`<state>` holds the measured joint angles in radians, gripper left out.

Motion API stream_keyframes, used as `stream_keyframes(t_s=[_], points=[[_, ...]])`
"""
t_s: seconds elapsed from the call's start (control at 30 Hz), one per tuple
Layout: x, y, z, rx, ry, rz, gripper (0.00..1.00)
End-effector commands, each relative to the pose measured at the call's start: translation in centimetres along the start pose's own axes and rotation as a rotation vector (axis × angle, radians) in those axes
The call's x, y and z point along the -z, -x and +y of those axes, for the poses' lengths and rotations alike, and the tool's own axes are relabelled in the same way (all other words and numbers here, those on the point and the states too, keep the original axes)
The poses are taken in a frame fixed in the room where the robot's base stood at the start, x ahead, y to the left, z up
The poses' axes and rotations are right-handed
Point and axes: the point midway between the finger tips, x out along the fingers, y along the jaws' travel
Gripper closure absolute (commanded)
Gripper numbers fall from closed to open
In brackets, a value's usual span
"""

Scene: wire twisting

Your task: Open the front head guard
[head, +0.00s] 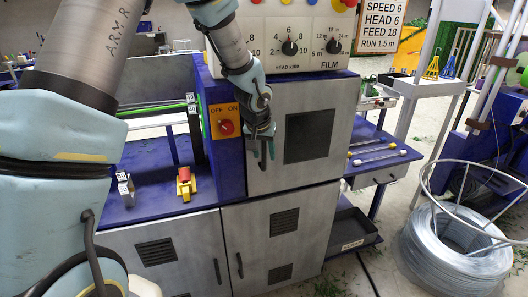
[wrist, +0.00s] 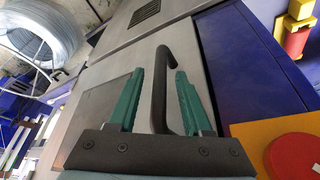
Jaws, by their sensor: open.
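The front head guard (head: 343,105) is a grey door with a dark window panel, on the upper front of the machine; it looks shut. It also shows in the wrist view (wrist: 180,55). Its dark bar handle (wrist: 160,80) stands upright in the wrist view, between my two green fingers. My gripper (head: 262,155) is at the left edge of the guard in the head view and covers most of the handle there. In the wrist view my gripper (wrist: 160,88) is open, with a gap on each side of the handle.
A red knob on an orange OFF/ON plate (head: 226,127) is just left of my gripper. Lower cabinet doors (head: 285,235) are below. A red and yellow part (head: 185,185) sits on the blue bench at left. A wire coil (head: 450,245) stands on the floor at right.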

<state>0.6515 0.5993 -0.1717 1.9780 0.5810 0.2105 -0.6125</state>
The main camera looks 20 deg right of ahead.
Motion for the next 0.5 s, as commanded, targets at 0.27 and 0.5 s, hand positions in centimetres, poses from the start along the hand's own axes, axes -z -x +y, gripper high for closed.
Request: stream_keyframes(t_s=[0.27,0.5], points=[[0.01,0.01,0.00,0.000,0.000,0.000,0.59],[0.00,0.03,0.00,0.000,0.000,0.000,0.86]])
